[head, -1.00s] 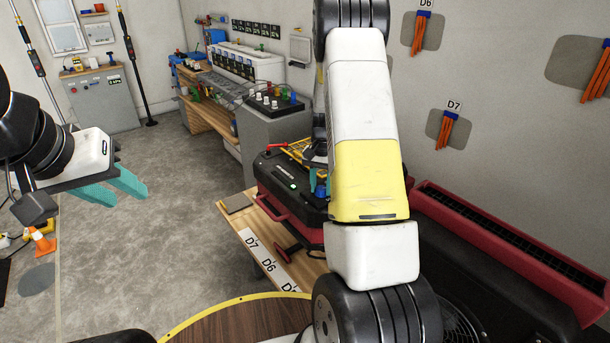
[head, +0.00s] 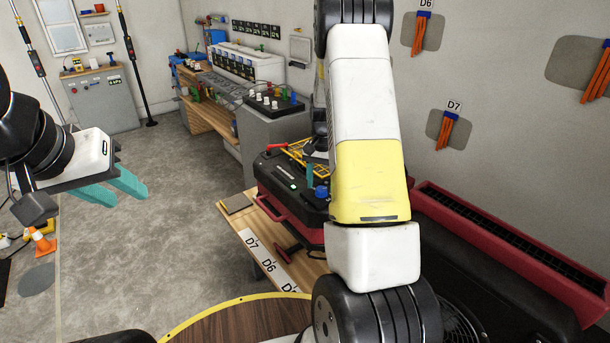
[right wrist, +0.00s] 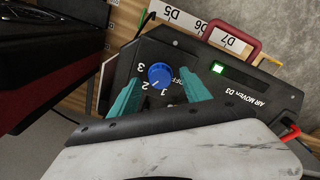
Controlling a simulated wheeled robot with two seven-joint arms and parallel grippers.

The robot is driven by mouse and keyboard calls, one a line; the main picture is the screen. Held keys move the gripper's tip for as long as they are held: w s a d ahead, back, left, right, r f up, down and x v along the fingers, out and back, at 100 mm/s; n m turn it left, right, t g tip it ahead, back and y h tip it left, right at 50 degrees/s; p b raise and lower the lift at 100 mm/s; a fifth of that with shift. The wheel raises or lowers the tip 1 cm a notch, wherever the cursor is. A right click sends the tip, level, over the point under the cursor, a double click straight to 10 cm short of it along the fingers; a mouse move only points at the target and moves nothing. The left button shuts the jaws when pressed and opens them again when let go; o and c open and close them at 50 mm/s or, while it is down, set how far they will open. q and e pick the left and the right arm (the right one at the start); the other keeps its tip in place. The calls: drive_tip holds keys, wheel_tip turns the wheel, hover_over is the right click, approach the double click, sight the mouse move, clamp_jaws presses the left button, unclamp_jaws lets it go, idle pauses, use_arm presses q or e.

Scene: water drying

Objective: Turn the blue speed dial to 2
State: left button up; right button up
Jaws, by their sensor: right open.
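The blue speed dial (head: 321,192) sits on top of the black and red air mover (head: 285,180). In the right wrist view the dial (right wrist: 160,75) has the marks 3, 2, 1 and OFF around it; I cannot make out clearly where its pointer stands. My right gripper (right wrist: 162,88) is open, its teal fingers on either side of the dial with gaps showing. In the head view one right finger shows beside the dial, and my arm hides the rest. My left gripper (head: 115,188) is open and empty over the floor at the left.
The air mover stands on a wooden bench with a strip of labels (head: 268,262) at its front. A red and black unit (head: 510,250) stands at the right.

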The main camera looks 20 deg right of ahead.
wheel_tip(320, 180, up, 6)
drive_tip(key=shift+r, duration=0.15)
idle(0.4)
drive_tip(key=shift+r, duration=0.1)
wheel_tip(320, 180, up, 6)
drive_tip(key=r+n+t, duration=0.1)
hover_over(321, 189)
drive_tip(key=s+a, duration=0.3)
drive_tip(key=s+a+r+n+t+y, duration=0.1)
drive_tip(key=s+a+r+n+t, duration=0.1)
drive_tip(key=s+a+r, duration=0.45)
drive_tip(key=s+a+r+n+t, duration=0.1)
drive_tip(key=s+a+r+n, duration=0.1)
drive_tip(key=s, duration=0.6)
drive_tip(key=s+a+r+n+t+y, duration=0.1)
drive_tip(key=s+a+r+n+t, duration=0.1)
drive_tip(key=s, duration=0.7)
wheel_tip(321, 189, up, 2)
drive_tip(key=shift+s+a+r+n, duration=0.15)
drive_tip(key=shift+a+n, duration=0.35)
drive_tip(key=shift+a, duration=0.2)
